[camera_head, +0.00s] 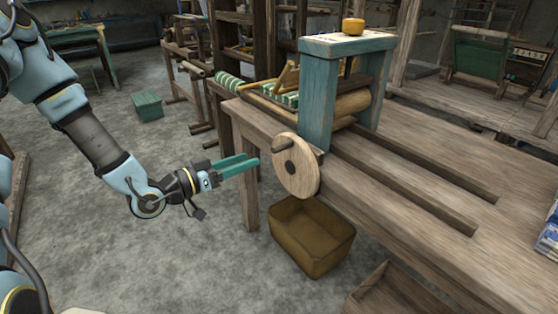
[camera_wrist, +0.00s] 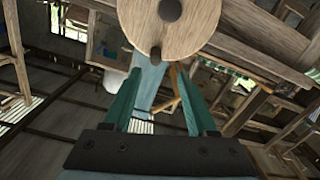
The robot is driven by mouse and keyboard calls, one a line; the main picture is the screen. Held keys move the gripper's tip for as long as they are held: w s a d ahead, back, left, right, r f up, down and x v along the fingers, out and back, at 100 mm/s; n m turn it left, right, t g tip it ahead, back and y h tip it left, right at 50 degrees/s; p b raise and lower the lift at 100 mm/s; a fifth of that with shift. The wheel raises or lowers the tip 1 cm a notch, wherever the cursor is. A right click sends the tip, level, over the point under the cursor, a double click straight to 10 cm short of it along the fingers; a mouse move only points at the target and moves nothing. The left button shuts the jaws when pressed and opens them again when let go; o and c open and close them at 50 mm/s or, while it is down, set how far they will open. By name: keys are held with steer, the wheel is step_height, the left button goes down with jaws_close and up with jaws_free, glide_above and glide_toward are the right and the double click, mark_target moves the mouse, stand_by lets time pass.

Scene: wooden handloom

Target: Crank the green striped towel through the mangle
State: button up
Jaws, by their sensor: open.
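The mangle has a teal wooden frame (camera_head: 318,95) on the bench, with wooden rollers (camera_head: 351,103) between its posts. Its round wooden crank wheel (camera_head: 303,174) faces my arm and carries a dark peg handle (camera_head: 281,145) near its upper left rim. The wheel also shows in the wrist view (camera_wrist: 190,22). The green and white striped towel (camera_head: 283,97) lies behind the frame on the input side, partly hidden by the frame. My gripper (camera_head: 256,163) is open and empty, its teal fingers just left of the wheel and apart from the peg. In the wrist view the fingers (camera_wrist: 158,88) stand apart below the wheel.
A brown bin (camera_head: 312,238) stands on the floor under the wheel. Two wooden rails (camera_head: 410,187) run along the bench on the near side of the mangle. A wooden crate (camera_head: 392,292) is at the bottom. The floor at left is mostly clear.

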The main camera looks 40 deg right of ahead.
mark_target(272, 150)
steer(key=d, duration=0.3)
steer(key=d+p, duration=0.1)
steer(key=d, duration=0.3)
steer(key=s+d+p, duration=0.1)
steer(key=d, duration=0.3)
steer(key=shift+s+r, duration=0.1)
steer(key=shift+c, duration=0.3)
jaws_close()
stand_by(0.9)
